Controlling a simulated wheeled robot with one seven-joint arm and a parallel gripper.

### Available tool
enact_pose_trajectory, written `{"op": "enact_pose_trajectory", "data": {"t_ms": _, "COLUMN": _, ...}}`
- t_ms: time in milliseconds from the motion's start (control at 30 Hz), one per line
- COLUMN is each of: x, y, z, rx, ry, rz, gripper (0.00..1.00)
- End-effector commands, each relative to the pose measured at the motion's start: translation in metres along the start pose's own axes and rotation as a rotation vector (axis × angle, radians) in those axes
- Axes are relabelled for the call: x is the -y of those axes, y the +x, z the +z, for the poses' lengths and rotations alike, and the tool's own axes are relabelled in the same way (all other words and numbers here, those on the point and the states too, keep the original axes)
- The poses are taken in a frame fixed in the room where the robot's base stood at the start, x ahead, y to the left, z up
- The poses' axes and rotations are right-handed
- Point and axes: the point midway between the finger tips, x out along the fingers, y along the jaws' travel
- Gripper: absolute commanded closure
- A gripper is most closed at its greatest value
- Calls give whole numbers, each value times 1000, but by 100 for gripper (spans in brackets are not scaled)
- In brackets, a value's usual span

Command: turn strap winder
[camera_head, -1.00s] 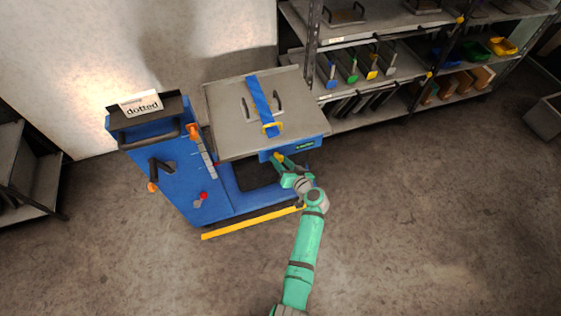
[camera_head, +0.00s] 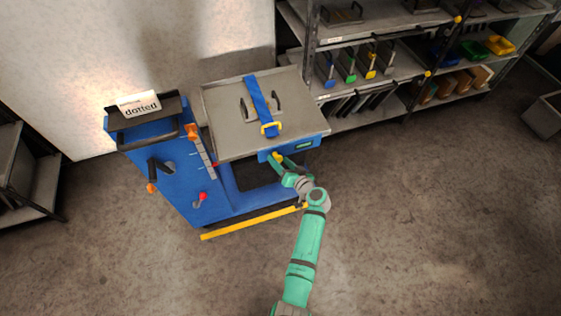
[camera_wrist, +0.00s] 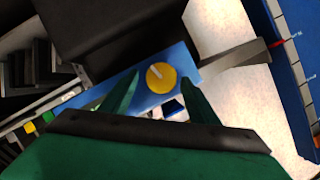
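The strap winder appears to be a round yellow knob (camera_wrist: 161,77) with a pale pointer line, on a blue front face in the wrist view. In the head view the yellow knob (camera_head: 277,155) sits under the front edge of the grey tray. A blue strap (camera_head: 258,95) with a yellow buckle (camera_head: 271,129) runs over the tray. My gripper (camera_wrist: 158,84) is open, with one green finger on each side of the knob in the picture; I cannot tell whether they touch it. In the head view my gripper (camera_head: 281,162) is at the knob and partly covers it.
The grey tray (camera_head: 225,130) with two dark handles is on a blue cart (camera_head: 185,185) with a yellow bar (camera_head: 250,222) low in front. Levers and a "dotted" sign (camera_head: 139,104) are at its left. A loaded shelf (camera_head: 400,70) stands behind right.

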Motion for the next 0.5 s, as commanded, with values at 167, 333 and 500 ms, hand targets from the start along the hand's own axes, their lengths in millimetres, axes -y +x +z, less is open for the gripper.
{"op": "enact_pose_trajectory", "data": {"t_ms": 167, "x": 0, "y": -2, "z": 0, "rx": 0, "ry": -1, "rz": -1, "gripper": 45}}
{"op": "enact_pose_trajectory", "data": {"t_ms": 333, "x": 0, "y": -21, "z": 0, "rx": -1, "ry": -2, "rz": 1, "gripper": 45}}
{"op": "enact_pose_trajectory", "data": {"t_ms": 500, "x": 0, "y": -53, "z": 0, "rx": 0, "ry": 0, "rz": 1, "gripper": 45}}
